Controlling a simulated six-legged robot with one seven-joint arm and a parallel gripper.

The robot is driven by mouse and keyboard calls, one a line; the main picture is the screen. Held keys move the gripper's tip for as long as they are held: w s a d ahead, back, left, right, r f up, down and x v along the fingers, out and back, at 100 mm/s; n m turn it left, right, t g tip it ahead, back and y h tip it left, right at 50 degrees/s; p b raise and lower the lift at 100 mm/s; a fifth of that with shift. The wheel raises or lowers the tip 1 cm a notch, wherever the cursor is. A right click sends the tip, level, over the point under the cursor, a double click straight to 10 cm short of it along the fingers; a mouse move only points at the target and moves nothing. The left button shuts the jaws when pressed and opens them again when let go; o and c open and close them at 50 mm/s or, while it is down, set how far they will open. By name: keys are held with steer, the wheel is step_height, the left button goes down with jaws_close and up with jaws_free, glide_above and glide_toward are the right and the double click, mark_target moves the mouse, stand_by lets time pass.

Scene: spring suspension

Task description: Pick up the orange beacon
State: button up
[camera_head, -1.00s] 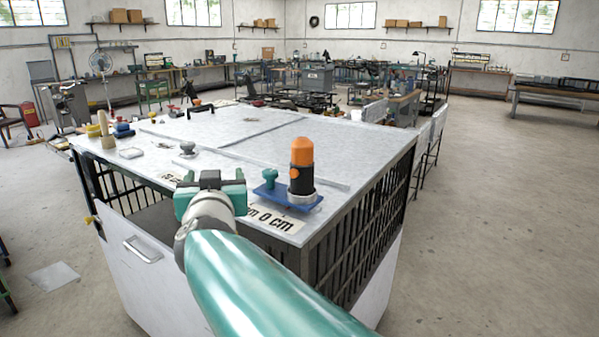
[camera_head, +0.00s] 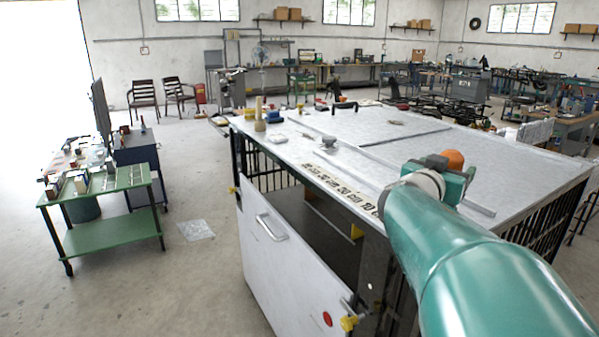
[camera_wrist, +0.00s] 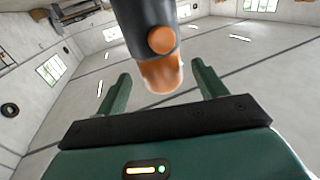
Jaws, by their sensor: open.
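The orange beacon (camera_head: 453,159) shows only its orange top in the head view, just behind my gripper (camera_head: 452,178), which hides the rest. In the wrist view the beacon (camera_wrist: 160,72) appears upside down, with its dark body and orange button at the top and its orange cap pointing down. The cap reaches toward the gap between the two green fingers of my gripper (camera_wrist: 160,88). The fingers are apart, one on each side of the cap, with room on both sides. I cannot tell how deep the cap is between them.
A green cart (camera_head: 110,195) stands at the left.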

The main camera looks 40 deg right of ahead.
steer(key=d, duration=0.2)
steer(key=w+d, duration=0.1)
steer(key=d, duration=0.1)
steer(key=shift+d+f, duration=0.1)
steer(key=shift+d, duration=0.1)
steer(key=shift+c, duration=0.4)
steer(key=c, duration=1.1)
steer(key=shift+o, duration=0.2)
